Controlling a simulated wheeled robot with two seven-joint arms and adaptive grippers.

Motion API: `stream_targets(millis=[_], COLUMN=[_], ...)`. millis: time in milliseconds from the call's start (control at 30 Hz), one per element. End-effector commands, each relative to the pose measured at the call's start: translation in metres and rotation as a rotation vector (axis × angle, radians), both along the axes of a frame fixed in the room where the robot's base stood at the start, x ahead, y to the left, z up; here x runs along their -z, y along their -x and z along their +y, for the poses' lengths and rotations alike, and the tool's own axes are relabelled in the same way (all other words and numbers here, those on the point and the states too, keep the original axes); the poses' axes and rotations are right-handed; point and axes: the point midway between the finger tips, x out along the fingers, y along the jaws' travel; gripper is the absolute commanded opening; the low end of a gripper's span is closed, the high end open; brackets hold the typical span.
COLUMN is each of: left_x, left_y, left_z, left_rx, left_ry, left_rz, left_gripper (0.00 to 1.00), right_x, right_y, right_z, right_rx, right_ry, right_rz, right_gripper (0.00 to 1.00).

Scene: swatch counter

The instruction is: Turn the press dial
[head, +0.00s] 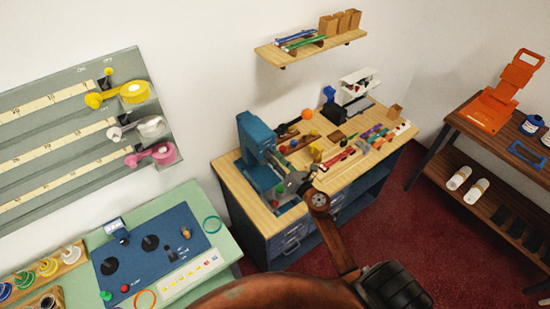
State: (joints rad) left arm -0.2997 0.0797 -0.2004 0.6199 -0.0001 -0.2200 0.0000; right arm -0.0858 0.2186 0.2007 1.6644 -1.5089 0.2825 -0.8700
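The blue press (258,150) stands at the left part of the wooden-topped bench (236,186). I cannot pick out its dial for certain; small parts on the press front are partly hidden by my gripper. My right gripper (292,184) is at the front of the press, at the end of my rust-brown arm that rises from the bottom of the view. Its fingers are small and overlap the press parts, so I cannot tell whether they touch or how far they are apart. My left gripper is not in view.
Small tools and coloured pieces (345,150) cover the bench's right part, with a white machine (355,88) behind. A shelf (308,48) hangs above. A green table (222,240) with a blue panel is at left, a dark rack (470,130) at right. Red floor lies between.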

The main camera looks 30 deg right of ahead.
Motion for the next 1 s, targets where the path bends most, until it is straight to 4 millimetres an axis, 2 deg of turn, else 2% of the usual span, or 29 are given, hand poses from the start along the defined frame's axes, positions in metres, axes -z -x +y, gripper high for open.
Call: stream_targets(millis=[67,367,667,1000], left_x=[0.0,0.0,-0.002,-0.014], left_y=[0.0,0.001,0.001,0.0], left_z=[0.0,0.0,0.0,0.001], left_rx=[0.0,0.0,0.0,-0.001], left_ry=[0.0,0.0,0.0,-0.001], left_rz=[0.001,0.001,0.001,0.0], left_gripper=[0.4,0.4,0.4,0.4], right_x=[0.0,0.0,0.0,-0.001], right_y=[0.0,0.0,0.0,0.0], right_z=[0.0,0.0,0.0,0.0], right_rx=[0.0,0.0,0.0,0.0], right_ry=[0.0,0.0,-0.024,-0.217], right_rz=[0.0,0.0,0.002,0.018], right_gripper=[0.21,0.01,0.0,0.0])
